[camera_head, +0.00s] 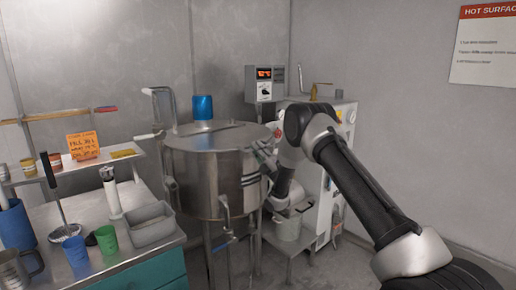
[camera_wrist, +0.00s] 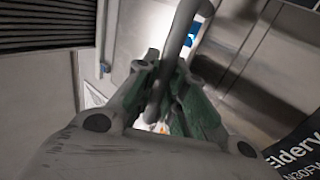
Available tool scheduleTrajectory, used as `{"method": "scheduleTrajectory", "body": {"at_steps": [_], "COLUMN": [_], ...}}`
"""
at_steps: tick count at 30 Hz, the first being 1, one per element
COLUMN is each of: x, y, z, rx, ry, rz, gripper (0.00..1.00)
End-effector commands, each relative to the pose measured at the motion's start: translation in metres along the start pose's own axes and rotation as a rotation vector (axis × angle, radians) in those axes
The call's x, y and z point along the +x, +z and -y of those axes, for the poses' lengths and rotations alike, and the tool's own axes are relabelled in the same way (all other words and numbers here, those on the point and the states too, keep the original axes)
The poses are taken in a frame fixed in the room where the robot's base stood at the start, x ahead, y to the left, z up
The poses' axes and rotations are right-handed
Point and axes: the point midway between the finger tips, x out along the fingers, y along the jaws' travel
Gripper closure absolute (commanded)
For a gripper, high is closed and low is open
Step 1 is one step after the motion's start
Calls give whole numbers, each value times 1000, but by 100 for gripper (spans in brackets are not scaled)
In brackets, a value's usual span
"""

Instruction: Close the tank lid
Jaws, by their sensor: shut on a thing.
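The steel tank (camera_head: 208,185) stands on legs in the middle of the head view. Its round lid (camera_head: 225,138) looks flat or nearly flat across the top, with a seam over it; I cannot tell whether a small gap remains at the rim. My gripper (camera_head: 264,155) is at the tank's right upper edge, partly merged with it in the picture. In the wrist view my gripper (camera_wrist: 166,88) has its green-grey fingers closed around a curved grey bar handle (camera_wrist: 183,35). Where the handle joins the lid is unclear.
A control box (camera_head: 265,83) and a white cabinet (camera_head: 335,130) are behind, with a pot (camera_head: 288,226) at lower right. A counter (camera_head: 140,250) with cups and a grey bin (camera_head: 152,227) is left.

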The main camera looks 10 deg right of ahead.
Motion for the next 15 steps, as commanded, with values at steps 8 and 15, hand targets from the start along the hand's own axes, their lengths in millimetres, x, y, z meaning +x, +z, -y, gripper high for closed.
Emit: {"method": "scheduleTrajectory", "body": {"at_steps": [8, 15], "x": [-5, -4], "y": [0, 0], "z": [6, 5], "rx": [3, 2], "ry": [-16, -14], "rz": [3, 2], "gripper": [100, 66]}}
